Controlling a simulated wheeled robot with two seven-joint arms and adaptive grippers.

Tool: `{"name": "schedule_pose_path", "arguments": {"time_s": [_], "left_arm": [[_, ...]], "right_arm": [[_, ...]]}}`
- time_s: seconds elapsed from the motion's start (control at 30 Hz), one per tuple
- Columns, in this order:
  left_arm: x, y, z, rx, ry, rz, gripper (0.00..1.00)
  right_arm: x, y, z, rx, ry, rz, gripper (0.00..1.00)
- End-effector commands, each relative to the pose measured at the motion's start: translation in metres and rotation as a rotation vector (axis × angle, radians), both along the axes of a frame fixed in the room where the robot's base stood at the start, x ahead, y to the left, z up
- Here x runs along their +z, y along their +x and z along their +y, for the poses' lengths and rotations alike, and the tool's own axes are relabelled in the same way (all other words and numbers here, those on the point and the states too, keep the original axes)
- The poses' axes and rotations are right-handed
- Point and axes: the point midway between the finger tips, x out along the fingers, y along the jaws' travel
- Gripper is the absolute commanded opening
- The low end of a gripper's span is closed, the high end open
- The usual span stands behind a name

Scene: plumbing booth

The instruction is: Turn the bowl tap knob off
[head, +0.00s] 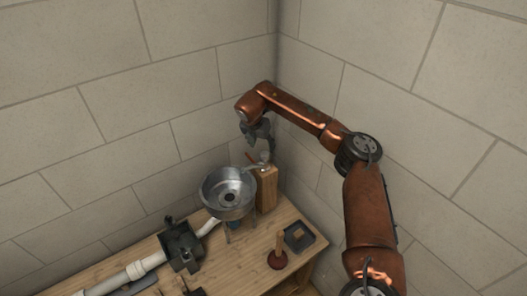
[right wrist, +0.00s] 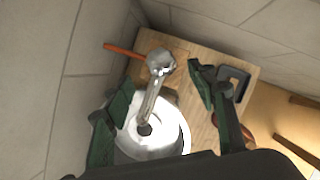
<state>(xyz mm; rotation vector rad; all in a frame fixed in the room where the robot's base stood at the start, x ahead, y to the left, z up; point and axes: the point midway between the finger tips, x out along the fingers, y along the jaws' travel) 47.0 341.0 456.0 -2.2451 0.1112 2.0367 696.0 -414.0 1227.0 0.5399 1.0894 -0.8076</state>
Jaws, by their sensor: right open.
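The metal bowl (head: 229,188) stands at the back of the bench; its inside and drain show in the right wrist view (right wrist: 165,140). The tap (right wrist: 152,98) reaches its metal spout over the bowl. It has a rounded metal top (right wrist: 160,61), with an orange-red handle (right wrist: 122,50) sticking out to the left. I cannot tell exactly how the knob is turned. My right gripper (head: 257,133) is above the tap, pointing down. In the right wrist view its open fingers (right wrist: 164,80) are apart either side of the tap, with nothing visibly held. My left gripper is not in view.
A wooden block (head: 267,189) stands beside the bowl. A plunger (head: 278,257), a dark square tray (head: 299,237), a black vice (head: 181,246) and a white pipe (head: 130,274) are on the bench. Block walls stand close behind and to the right.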

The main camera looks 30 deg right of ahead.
Motion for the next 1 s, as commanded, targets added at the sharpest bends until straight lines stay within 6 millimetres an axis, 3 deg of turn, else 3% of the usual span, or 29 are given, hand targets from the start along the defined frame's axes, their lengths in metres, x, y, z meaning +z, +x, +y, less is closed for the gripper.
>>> {"name": "schedule_pose_path", "arguments": {"time_s": [0.1, 0.3, 0.83, 1.0], "left_arm": [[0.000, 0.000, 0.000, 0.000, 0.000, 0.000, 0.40], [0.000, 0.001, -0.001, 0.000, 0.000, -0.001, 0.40], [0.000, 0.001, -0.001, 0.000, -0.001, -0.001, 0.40], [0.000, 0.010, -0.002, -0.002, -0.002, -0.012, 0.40]], "right_arm": [[0.018, -0.004, 0.005, 0.000, 0.001, -0.001, 0.52], [0.032, -0.008, 0.010, 0.000, 0.000, 0.000, 0.52], [0.032, -0.008, 0.011, 0.000, 0.000, 0.000, 0.52], [0.032, -0.010, 0.008, -0.004, 0.000, 0.000, 0.52]]}}
